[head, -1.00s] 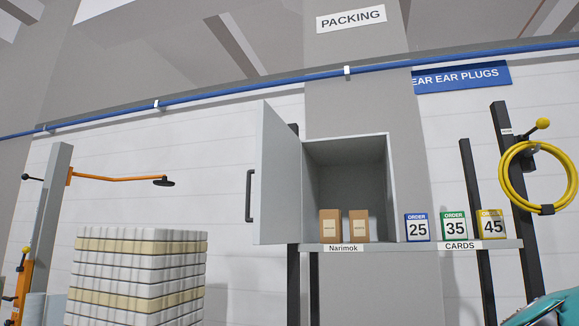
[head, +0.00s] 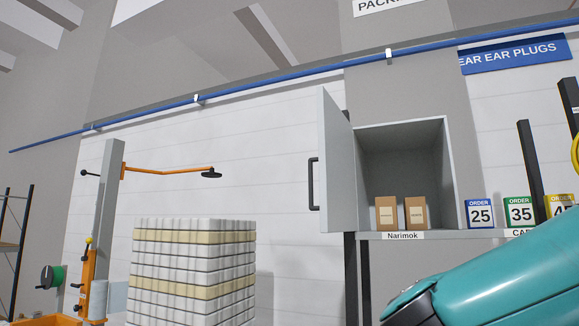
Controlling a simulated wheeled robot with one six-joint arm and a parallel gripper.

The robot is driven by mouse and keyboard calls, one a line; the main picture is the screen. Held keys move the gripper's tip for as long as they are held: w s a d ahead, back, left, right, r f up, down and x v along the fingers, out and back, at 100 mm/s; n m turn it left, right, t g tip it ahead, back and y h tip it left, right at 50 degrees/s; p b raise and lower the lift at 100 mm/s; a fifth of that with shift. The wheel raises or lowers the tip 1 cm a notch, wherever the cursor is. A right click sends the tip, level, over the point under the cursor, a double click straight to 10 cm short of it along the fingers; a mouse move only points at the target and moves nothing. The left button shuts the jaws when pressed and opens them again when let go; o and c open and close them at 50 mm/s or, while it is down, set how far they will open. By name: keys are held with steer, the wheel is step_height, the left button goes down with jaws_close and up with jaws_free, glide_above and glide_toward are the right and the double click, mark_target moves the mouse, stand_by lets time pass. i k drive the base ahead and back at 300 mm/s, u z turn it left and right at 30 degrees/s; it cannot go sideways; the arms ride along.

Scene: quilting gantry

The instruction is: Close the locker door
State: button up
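The grey locker (head: 448,165) sits on a shelf right of centre in the head view, its front open. Its door (head: 337,160) is hinged on the locker's left side and stands wide open, swung out to the left. A dark bar handle (head: 313,184) is on the door's left part. Two brown boxes (head: 386,211) stand inside on the locker floor. My teal arm covers the lower right of the view, below the locker and apart from the door in the picture. My gripper is not in view.
Order cards (head: 480,213) stand on the shelf right of the locker. A tall stack of white and cream blocks (head: 190,275) stands left of the door. A blue pipe (head: 290,85) crosses the wall above.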

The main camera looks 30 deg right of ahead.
mark_target(338, 207)
steer(key=u, duration=0.2)
steer(key=i, duration=0.75)
steer(key=z, duration=0.65)
steer(key=i, duration=0.55)
steer(key=z, duration=0.7)
